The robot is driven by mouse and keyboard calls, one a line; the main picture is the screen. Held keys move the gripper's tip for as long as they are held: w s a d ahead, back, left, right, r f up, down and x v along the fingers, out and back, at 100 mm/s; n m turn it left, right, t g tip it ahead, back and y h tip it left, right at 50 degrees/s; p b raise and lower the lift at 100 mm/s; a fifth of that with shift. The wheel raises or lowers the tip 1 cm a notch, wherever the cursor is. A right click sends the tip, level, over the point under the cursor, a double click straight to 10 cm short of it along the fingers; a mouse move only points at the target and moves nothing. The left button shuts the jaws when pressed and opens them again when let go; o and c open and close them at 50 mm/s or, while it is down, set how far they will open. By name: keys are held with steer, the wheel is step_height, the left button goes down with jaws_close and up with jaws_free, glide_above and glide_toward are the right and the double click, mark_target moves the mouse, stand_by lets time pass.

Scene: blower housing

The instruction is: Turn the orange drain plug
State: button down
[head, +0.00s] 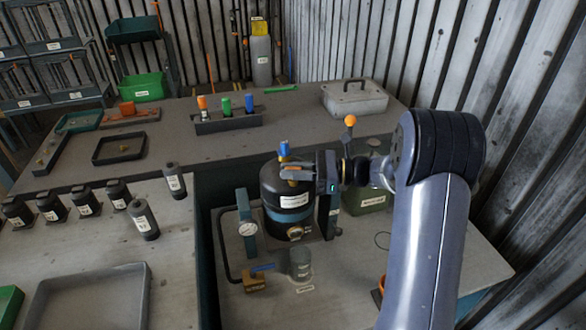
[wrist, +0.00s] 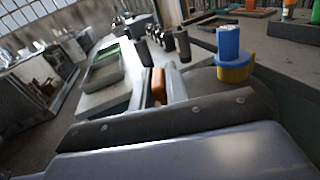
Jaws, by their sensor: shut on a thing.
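A black cylindrical housing (head: 280,190) with a white label and a blue band stands upright on the bench. My gripper (head: 296,178) is at the upper front of the housing. It is shut on an orange bar-shaped piece (head: 297,170), which also shows beside the fingers in the wrist view (wrist: 158,85). I cannot tell for sure that this is the drain plug. A blue cap on a yellow base (wrist: 231,52) sits on top of the housing, just behind the fingers. A brass fitting (head: 295,232) is low on the housing's front.
A gauge (head: 247,229) on a post and a blue-handled valve (head: 258,277) stand left of the housing. A clear cup (head: 300,264) stands in front. An orange-knobbed lever (head: 350,121) rises behind my arm. The bench's right front is mostly clear.

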stand_by(0.3)
steer(key=c, duration=1.5)
jaws_free()
steer(key=d, duration=0.3)
steer(key=d+b, duration=0.1)
steer(key=d, duration=0.3)
steer(key=s+d, duration=0.1)
steer(key=d, duration=0.2)
steer(key=shift+d, duration=0.4)
steer(key=a, duration=0.7)
steer(key=w+a+p, duration=0.1)
steer(key=a, duration=0.2)
steer(key=shift+a, duration=0.5)
steer(key=shift+t, duration=0.4)
